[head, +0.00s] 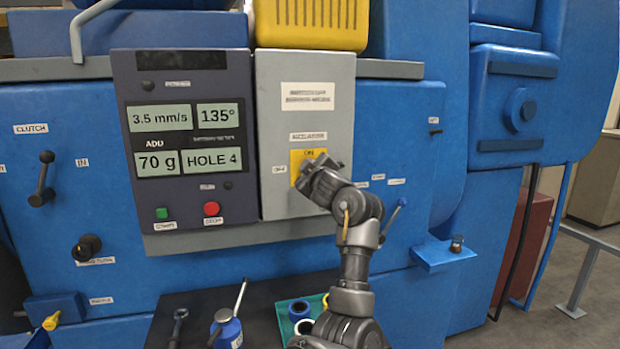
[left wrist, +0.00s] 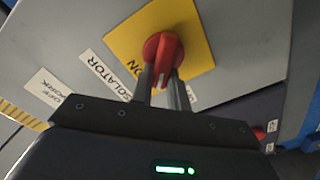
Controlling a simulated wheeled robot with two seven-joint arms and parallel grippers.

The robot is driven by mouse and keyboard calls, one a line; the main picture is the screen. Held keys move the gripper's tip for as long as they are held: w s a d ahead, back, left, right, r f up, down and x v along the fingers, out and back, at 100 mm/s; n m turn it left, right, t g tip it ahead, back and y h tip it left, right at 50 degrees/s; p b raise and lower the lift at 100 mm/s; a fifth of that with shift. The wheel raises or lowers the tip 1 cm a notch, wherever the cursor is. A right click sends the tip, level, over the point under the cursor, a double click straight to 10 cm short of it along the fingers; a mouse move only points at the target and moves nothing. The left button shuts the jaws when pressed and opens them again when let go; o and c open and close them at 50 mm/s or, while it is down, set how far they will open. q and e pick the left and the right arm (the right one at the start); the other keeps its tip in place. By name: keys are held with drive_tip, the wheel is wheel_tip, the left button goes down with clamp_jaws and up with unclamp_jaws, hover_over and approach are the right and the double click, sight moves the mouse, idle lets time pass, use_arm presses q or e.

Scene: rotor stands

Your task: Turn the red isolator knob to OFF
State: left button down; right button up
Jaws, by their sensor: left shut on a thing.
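The red isolator knob (left wrist: 163,50) sits on a yellow plate (left wrist: 188,22) in the left wrist view. A white mark shows on its near end, which points down between my fingers. The letters ON are on the plate beside it; a small white label on the other side is partly hidden. My left gripper (left wrist: 163,90) is shut on the knob, one finger on each side. In the head view, my left gripper (head: 318,178) covers the knob on the yellow plate, with ON above and an OFF label (head: 278,169) to the left. My right gripper is out of view.
The grey isolator box (head: 305,115) adjoins a dark display panel (head: 183,100) with a green button (head: 162,214) and a red button (head: 211,209). A blue lever (head: 393,215) stands to the right. Tools and a green tray (head: 286,326) lie below.

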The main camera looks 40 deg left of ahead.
use_arm(q)
drive_tip(key=n+b, duration=0.4)
drive_tip(key=f+n+b, duration=0.1)
drive_tip(key=n+b, duration=0.2)
drive_tip(key=n, duration=0.1)
drive_tip(key=shift+s+a+f+n+b, duration=0.2)
drive_tip(key=shift+n+b, duration=0.1)
drive_tip(key=shift+b, duration=0.1)
idle(0.4)
drive_tip(key=c, duration=1.4)
unclamp_jaws()
drive_tip(key=shift+o, duration=0.2)
drive_tip(key=shift+d, duration=0.15)
